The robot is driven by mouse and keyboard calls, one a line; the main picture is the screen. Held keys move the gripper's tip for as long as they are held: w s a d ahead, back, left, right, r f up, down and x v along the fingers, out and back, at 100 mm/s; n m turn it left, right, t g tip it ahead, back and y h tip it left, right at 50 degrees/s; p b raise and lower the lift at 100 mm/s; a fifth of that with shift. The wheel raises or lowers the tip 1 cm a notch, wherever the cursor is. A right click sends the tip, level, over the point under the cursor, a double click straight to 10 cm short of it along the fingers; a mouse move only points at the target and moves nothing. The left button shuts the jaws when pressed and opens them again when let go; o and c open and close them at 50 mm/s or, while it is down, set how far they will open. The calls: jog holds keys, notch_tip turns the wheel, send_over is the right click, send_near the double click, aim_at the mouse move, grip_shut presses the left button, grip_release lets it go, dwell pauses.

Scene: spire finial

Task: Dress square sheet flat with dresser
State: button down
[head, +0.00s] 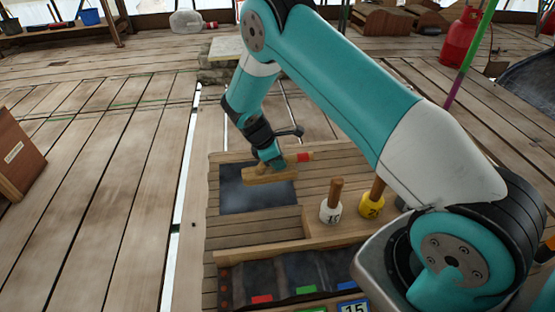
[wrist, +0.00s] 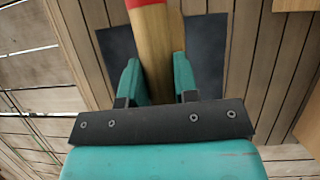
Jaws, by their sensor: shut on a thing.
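The square sheet (head: 250,201) is dark grey and lies on the plank bench (head: 330,171). It also shows in the wrist view (wrist: 205,62), partly covered by the tool. The dresser (head: 270,174) is a wooden bar with a red-marked end, held over the far edge of the sheet. In the wrist view the dresser (wrist: 157,45) runs between the two teal fingers. My gripper (head: 268,160) is shut on it; its fingers (wrist: 156,80) show on both sides of the wood. I cannot tell whether the dresser touches the sheet.
A white mallet marked with a number (head: 331,212) and a yellow one (head: 372,206) stand right of the sheet. A rack (head: 290,275) with coloured tags is at the front. A wooden crate (head: 15,158) is at far left. Open planks lie left of the bench.

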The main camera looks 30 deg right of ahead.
jog(key=shift+f, duration=0.1)
notch_tip(320, 180, down, 5)
jog(key=shift+d+r+b, duration=0.1)
jog(key=shift+d+b, duration=0.05)
jog(key=shift+b, duration=1.1)
jog(key=shift+w+r, duration=0.1)
jog(key=shift+r, duration=0.2)
jog(key=shift+p, duration=0.3)
notch_tip(320, 180, up, 4)
jog(key=p, duration=0.4)
jog(key=shift+r, duration=0.25)
jog(key=shift+f, duration=0.1)
jog(key=shift+a, duration=0.2)
